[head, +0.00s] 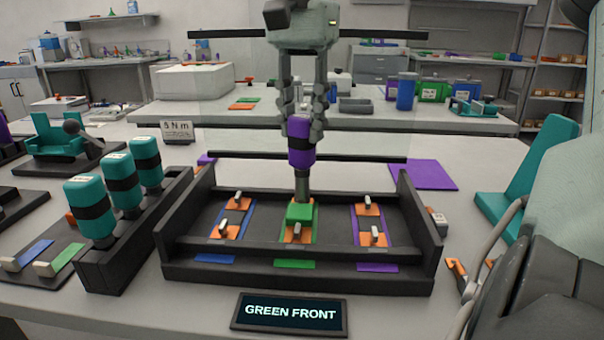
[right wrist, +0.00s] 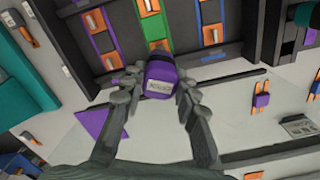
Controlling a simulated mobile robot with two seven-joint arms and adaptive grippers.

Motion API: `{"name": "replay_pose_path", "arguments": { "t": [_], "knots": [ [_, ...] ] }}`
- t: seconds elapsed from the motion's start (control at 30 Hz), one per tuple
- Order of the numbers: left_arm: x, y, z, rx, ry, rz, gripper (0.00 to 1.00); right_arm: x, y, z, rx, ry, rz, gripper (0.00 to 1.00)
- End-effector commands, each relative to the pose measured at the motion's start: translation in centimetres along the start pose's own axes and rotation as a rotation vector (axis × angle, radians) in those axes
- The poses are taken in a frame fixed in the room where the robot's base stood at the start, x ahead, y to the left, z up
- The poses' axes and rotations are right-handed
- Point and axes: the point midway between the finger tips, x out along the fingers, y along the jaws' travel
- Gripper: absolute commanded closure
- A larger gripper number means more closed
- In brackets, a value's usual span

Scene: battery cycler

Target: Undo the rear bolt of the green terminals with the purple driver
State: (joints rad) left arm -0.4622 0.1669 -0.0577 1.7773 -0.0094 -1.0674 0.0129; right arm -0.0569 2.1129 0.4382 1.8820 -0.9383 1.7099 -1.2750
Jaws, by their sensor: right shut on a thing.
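My right gripper (head: 303,108) comes down from the top of the head view, shut on the purple driver (head: 301,152). The driver is upright, with a black band and a grey shaft. Its lower end meets a green block (head: 299,213) at the rear of the green strip (head: 309,238); whether it engages a bolt there is hidden. The front green terminal (head: 296,234) is orange with a pale bolt. In the right wrist view the fingers (right wrist: 154,92) hold the driver's purple top (right wrist: 161,75), which bears a label. My left gripper is not in view.
The black tray (head: 296,274) has a crossbar in front, and blue and purple strips with orange terminals beside the green one. Several teal drivers (head: 120,183) stand in a rack at left. A sign (head: 289,313) reads "GREEN FRONT". A purple mat (head: 423,174) lies behind right.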

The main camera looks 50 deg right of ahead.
Motion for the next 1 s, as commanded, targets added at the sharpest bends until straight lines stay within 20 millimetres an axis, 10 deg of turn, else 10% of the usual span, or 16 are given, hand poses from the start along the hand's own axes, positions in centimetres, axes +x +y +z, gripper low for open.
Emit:
{"name": "replay_pose_path", "arguments": {
  "t": [1.0],
  "knots": [
    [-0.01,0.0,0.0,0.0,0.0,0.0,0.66,-0.06,-0.02,0.01,-0.524,0.0,-0.001,1.0]
  ]
}}
